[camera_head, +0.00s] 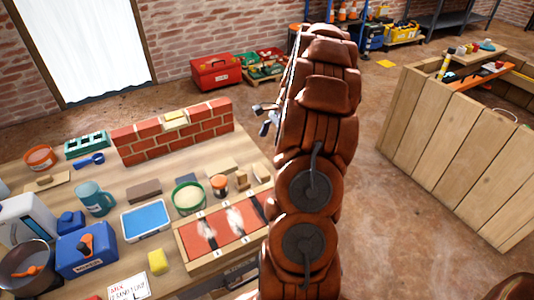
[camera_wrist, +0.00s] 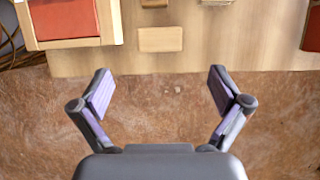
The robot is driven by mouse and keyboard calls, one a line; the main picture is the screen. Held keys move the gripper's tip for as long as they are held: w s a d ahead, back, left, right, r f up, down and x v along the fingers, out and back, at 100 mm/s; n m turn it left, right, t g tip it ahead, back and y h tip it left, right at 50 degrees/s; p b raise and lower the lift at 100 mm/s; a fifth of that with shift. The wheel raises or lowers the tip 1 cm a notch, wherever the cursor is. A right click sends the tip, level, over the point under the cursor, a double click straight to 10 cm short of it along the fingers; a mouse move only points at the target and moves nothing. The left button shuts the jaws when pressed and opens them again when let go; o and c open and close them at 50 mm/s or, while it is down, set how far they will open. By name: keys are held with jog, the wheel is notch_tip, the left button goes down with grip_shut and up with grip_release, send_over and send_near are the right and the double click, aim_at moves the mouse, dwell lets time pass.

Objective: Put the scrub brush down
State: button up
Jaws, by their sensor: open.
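My gripper (camera_wrist: 160,88) is open in the wrist view, with nothing between its two fingers. In the head view, part of my gripper (camera_head: 265,117) shows at the left side of my arm, which hides the rest. I cannot pick out the scrub brush for sure. A plain pale wooden block (camera_wrist: 160,39) lies near the table edge, ahead of my fingertips and apart from them; I cannot tell whether it is the brush. In the head view, small wooden pieces (camera_head: 242,179) stand on the table beside my arm.
The wooden table (camera_head: 120,165) holds a small brick wall (camera_head: 180,134), a framed red panel (camera_head: 222,227), a green-rimmed tub (camera_head: 189,196), a blue tray (camera_head: 146,221) and a mug (camera_head: 95,199). A large wooden crate (camera_head: 465,150) stands right. Bare floor (camera_wrist: 160,115) lies below my fingers.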

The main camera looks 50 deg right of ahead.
jog(key=shift+s+d+r, duration=0.1)
jog(key=shift+r, duration=0.4)
jog(key=s+a+r+n+g, duration=0.15)
jog(key=a+n, duration=0.25)
jog(key=a, duration=0.4)
jog(key=s+a+r+n+g+h, duration=0.1)
jog(key=a+r+n, duration=0.2)
jog(key=a, duration=0.6)
jog(key=s+a+r+n+g, duration=0.15)
jog(key=a+n, duration=0.25)
jog(key=a, duration=0.4)
jog(key=s+a+n+h, duration=0.1)
jog(key=s+a+n, duration=0.4)
jog(key=s, duration=0.4)
jog(key=s+a+n+h, duration=0.2)
jog(key=s+a+n, duration=0.3)
jog(key=s, duration=0.5)
jog(key=shift+a+n+g, duration=0.3)
jog(key=shift+a+n, duration=0.1)
jog(key=shift+a, duration=0.25)
